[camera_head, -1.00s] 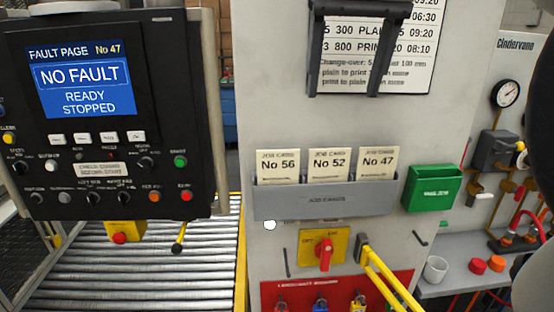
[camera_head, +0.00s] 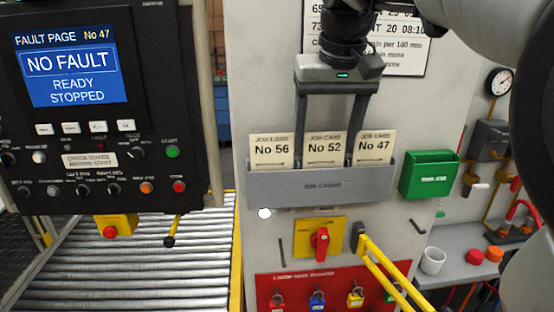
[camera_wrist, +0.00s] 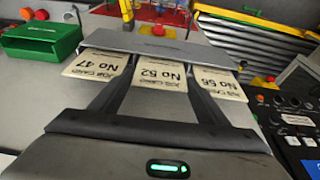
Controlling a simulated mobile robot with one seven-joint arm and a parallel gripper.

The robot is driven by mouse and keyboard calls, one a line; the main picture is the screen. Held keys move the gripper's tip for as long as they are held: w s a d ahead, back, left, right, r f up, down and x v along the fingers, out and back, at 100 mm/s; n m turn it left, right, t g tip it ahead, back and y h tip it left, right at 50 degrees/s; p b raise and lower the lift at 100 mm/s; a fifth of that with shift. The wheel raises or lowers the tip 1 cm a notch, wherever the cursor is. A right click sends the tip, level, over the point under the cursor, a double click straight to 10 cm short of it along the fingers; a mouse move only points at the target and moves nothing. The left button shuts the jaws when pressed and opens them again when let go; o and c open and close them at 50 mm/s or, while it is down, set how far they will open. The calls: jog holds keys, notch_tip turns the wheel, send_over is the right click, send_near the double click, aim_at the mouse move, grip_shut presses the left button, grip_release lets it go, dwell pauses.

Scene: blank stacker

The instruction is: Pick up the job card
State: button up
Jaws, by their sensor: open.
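Three cream job cards stand in a grey wall rack (camera_head: 322,187): card No 56 (camera_head: 270,151) at left, card No 52 (camera_head: 325,149) in the middle, card No 47 (camera_head: 374,147) at right. My gripper (camera_head: 332,157) is open, its two dark fingers pointing down, one on each side of card No 52. Whether the fingers touch any card I cannot tell. In the wrist view, card No 52 (camera_wrist: 158,76) shows between the fingers, with No 47 (camera_wrist: 97,63) to the left and No 56 (camera_wrist: 222,82) to the right. The cards' lower parts are hidden in the rack.
A green box (camera_head: 429,175) hangs right of the rack. A red rotary switch on a yellow plate (camera_head: 320,238) and a yellow rail (camera_head: 392,275) are below. The control panel (camera_head: 95,115) stands at left. A printed schedule is behind my arm.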

jog(key=shift+w+f, duration=0.1)
jog(key=shift+f, duration=0.15)
jog(key=c, duration=1)
jog(key=shift+o, duration=0.2)
jog(key=shift+r, duration=0.1)
